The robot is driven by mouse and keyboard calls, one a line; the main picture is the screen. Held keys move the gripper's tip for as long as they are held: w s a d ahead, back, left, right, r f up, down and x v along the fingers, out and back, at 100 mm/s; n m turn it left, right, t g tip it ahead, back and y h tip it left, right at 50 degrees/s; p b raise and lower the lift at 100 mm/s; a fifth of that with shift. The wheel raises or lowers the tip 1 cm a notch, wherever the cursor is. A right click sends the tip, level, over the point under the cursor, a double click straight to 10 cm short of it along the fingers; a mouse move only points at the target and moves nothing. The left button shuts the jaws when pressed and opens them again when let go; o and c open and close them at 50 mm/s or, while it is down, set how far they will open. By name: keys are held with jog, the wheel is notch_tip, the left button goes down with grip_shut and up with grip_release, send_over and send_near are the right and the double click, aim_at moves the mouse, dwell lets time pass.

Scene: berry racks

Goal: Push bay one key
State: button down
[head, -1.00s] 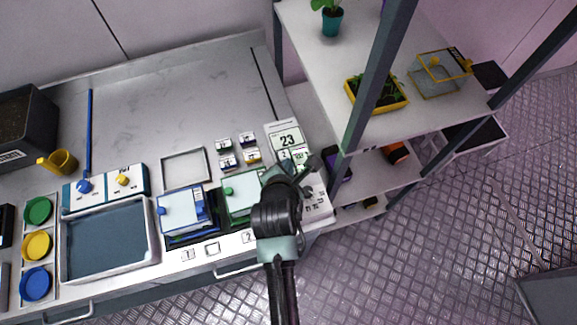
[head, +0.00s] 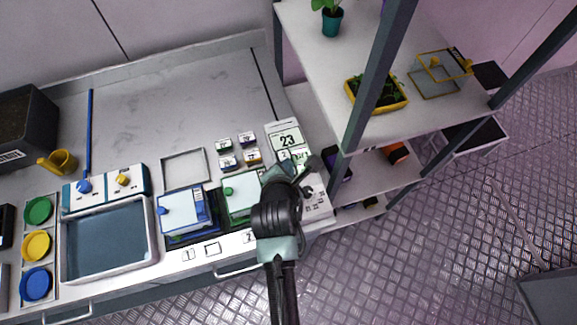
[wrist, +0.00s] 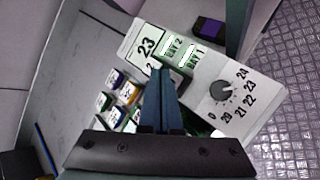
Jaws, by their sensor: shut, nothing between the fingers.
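The bay one key, a white key with a green edge marked BAY 1 (wrist: 196,55), shows in the wrist view on the control panel. A like key marked BAY 2 (wrist: 176,44) is beside it on the left. My gripper (wrist: 159,72) is shut and empty, with its fingertips pictured just below and left of the keys. I cannot tell whether the tips touch the panel. In the head view my gripper (head: 302,172) is over the panel (head: 318,209) and hides part of it. A card or display reading 23 (wrist: 147,43) sits left of the keys.
A dark dial (wrist: 222,89) with numbers around it is right of my fingers on the panel. Several small labelled blocks (head: 228,162) are on the bench to the left. A shelf rack post (head: 372,80) rises close to the right of the panel.

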jog(key=shift+f, duration=0.15)
dwell(0.3)
jog(key=shift+f, duration=0.5)
dwell(0.4)
jog(key=shift+r+p, duration=0.65)
jog(key=shift+p, duration=0.05)
notch_tip(320, 180, up, 6)
jog(key=p, duration=0.6)
jog(key=shift+p, duration=0.3)
